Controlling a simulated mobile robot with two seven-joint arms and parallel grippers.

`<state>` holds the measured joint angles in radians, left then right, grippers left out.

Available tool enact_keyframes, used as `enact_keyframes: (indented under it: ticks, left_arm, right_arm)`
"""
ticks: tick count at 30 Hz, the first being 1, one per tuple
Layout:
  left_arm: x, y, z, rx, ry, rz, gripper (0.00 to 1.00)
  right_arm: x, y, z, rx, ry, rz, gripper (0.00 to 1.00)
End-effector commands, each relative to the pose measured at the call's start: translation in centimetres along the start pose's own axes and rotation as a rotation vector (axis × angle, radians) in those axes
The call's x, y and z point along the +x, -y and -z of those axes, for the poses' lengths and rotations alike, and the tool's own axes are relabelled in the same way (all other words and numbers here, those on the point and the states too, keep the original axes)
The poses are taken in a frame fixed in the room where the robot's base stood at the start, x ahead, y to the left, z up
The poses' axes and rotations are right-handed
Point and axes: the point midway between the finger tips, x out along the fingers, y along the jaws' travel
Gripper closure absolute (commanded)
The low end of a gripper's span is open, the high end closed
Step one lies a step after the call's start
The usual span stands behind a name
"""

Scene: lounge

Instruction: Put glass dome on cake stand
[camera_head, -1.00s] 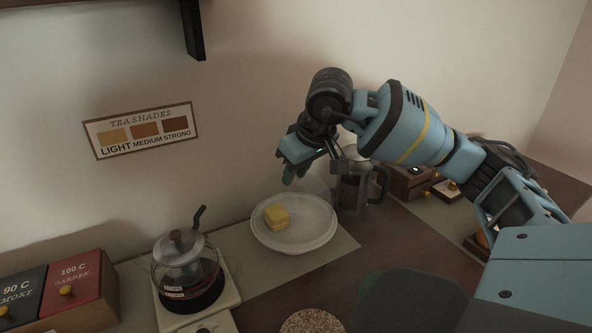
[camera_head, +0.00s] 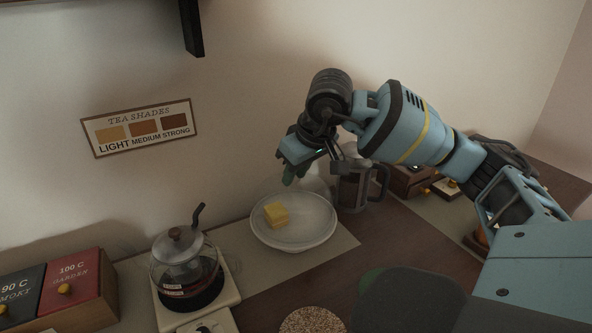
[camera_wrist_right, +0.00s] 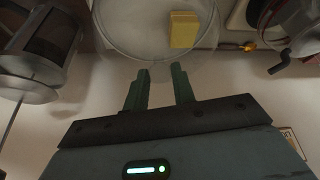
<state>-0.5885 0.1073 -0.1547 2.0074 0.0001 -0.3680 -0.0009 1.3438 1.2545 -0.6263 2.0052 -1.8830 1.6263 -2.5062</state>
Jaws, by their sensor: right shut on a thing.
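The cake stand (camera_head: 307,241) is a pale round plate on the mat by the wall, with a yellow block of cake (camera_head: 276,215) on its left part. My right gripper (camera_head: 290,178) is above the back of the stand, fingers pointing down. In the right wrist view my right gripper (camera_wrist_right: 160,78) is shut on the glass dome (camera_wrist_right: 128,42), near its top. The dome is clear and faint, so its lower rim and its exact height over the stand are hard to tell. The cake (camera_wrist_right: 183,30) shows beyond the fingers. My left gripper is not in view.
A French press (camera_head: 352,190) stands close to the stand's right. A glass teapot (camera_head: 186,262) on a scale is at the left, beside tea drawers (camera_head: 72,284). A round cork mat (camera_head: 312,321) lies in front. The counter between has some free room.

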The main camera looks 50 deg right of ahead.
Motion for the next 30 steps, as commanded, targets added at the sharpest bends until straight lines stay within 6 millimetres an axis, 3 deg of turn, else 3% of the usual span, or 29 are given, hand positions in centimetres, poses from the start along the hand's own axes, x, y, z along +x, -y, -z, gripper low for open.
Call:
enact_keyframes:
  ticks: [3,4,9,20,30]
  left_arm:
    - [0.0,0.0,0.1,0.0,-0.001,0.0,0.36]
    - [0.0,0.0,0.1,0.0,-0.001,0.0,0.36]
    - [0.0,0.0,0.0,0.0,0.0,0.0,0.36]
    - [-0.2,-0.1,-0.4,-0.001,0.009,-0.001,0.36]
    - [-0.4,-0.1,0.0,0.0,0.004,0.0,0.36]
  right_arm:
    - [-0.1,0.0,0.1,0.0,-0.003,0.0,1.0]
    - [-0.1,0.0,0.1,0.0,-0.003,0.0,0.71]
    - [-0.1,0.0,0.1,0.0,-0.003,0.0,0.49]
    - [-0.5,0.0,0.0,0.0,-0.001,0.0,0.49]
    - [-5.7,0.0,0.1,-0.001,-0.006,0.0,0.49]
